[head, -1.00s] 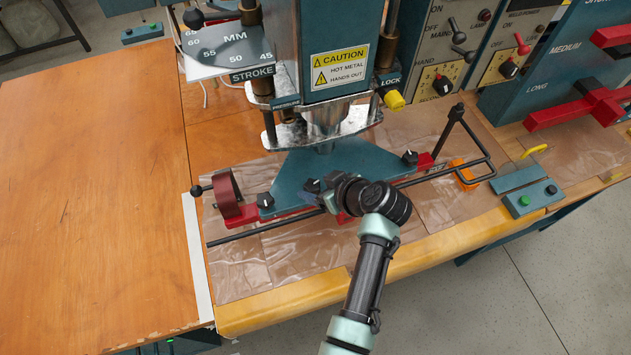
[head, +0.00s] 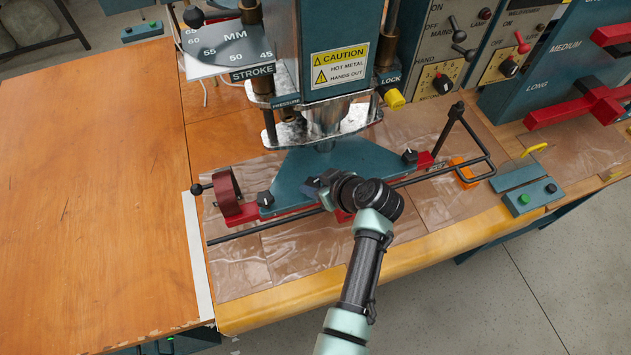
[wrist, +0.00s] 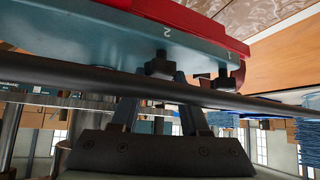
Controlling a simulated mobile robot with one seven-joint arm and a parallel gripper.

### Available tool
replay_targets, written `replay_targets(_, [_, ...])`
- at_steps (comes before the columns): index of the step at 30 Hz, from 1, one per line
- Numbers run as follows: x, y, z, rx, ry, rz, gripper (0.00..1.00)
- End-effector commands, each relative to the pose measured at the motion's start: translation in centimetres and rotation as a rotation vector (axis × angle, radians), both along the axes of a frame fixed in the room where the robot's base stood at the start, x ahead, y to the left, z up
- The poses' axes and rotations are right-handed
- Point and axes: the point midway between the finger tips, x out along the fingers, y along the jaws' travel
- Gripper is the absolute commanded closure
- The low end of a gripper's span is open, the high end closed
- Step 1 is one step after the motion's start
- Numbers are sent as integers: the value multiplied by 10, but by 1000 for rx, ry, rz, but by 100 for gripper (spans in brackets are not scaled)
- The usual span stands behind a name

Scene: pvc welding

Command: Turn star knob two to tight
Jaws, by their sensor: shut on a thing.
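Star knob two (wrist: 160,64) is a black knob under the number 2 on the teal plate. In the wrist view it sits between the fingertips of my gripper (wrist: 158,78), which is shut on it. In the head view my gripper (head: 322,187) is at the front edge of the teal plate (head: 345,158) and hides most of that knob. Another black knob (wrist: 226,79) shows by the number 1 in the wrist view. The head view shows one knob (head: 265,198) at the plate's left corner and one (head: 409,156) at its right.
A black bar (head: 265,231) runs along the plate's front and crosses the wrist view close to my fingers (wrist: 230,98). The press column (head: 330,50) stands behind the plate. A red-brown ring (head: 223,187) is at the left. The wooden bench at left is clear.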

Motion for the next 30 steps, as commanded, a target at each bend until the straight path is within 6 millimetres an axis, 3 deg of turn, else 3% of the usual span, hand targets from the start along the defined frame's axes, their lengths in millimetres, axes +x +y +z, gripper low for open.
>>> replay_targets(13, [-2, 2, 1, -1, 2, -92, 100])
replay_targets(30, [-3, 8, 3, -5, -4, -561, 100])
